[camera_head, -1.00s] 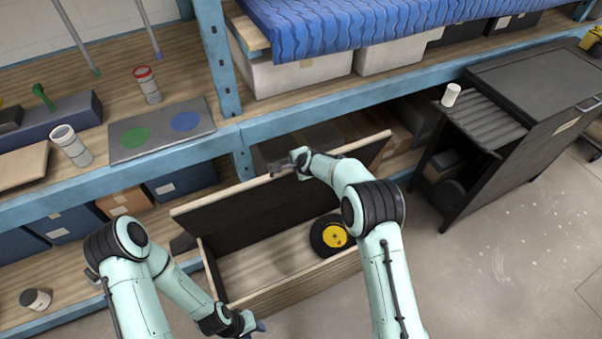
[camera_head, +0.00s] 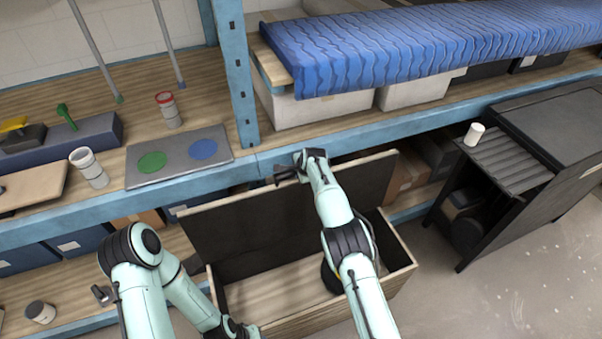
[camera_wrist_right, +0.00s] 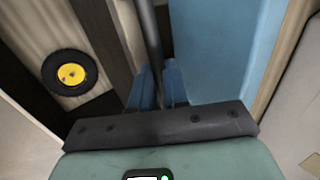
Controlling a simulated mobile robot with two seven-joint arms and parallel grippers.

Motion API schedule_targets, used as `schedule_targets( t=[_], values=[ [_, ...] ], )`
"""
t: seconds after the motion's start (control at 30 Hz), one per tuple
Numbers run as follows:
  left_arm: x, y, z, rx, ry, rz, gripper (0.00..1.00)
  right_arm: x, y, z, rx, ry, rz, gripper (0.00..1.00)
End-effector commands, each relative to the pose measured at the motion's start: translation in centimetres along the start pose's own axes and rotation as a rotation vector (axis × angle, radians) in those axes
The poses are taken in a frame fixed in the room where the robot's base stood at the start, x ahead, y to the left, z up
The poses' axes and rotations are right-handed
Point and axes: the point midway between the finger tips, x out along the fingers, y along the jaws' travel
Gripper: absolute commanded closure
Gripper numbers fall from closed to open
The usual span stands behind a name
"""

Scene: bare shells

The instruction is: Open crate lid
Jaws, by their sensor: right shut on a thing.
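The wooden crate (camera_head: 290,318) stands on the floor before the shelving. Its lid (camera_head: 240,226), dark on the inner face, is raised steeply at the back, and the crate's inside shows. My right gripper (camera_head: 284,177) is at the lid's top edge, shut on it. In the right wrist view its blue fingers (camera_wrist_right: 158,86) are on either side of the thin dark lid edge. My left gripper (camera_head: 248,331) is low at the crate's front left; its fingers are mostly cut off by the frame.
A black wheel with a yellow hub (camera_wrist_right: 70,72) lies in the crate, partly behind my right arm in the head view. The blue shelf beam (camera_head: 340,138) is close behind the lid. A dark cabinet (camera_head: 545,150) stands to the right, with bare floor before it.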

Motion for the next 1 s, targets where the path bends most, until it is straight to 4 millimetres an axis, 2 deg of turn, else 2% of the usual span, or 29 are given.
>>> schedule_targets(
  t=[0.03,0.67,0.7,0.73,1.0],
  values=[
    [0.09,-0.07,0.11,-0.001,-0.001,-0.001,0.57,0.8,1.16,-0.23,-0.004,0.004,0.029,1.0],
    [0.1,-0.08,0.13,-0.001,-0.002,-0.001,0.57,0.95,1.26,-0.14,-0.002,0.003,0.049,1.0],
    [0.1,-0.08,0.13,-0.001,-0.002,-0.001,0.57,0.95,1.26,-0.14,-0.001,0.003,0.049,0.72],
    [0.1,-0.08,0.13,-0.001,-0.002,-0.001,0.57,0.95,1.25,-0.13,-0.001,0.003,0.049,0.64],
    [0.07,-0.06,0.09,0.0,-0.001,0.0,0.57,0.87,1.04,-0.08,0.001,0.003,0.043,0.64]
  ],
)
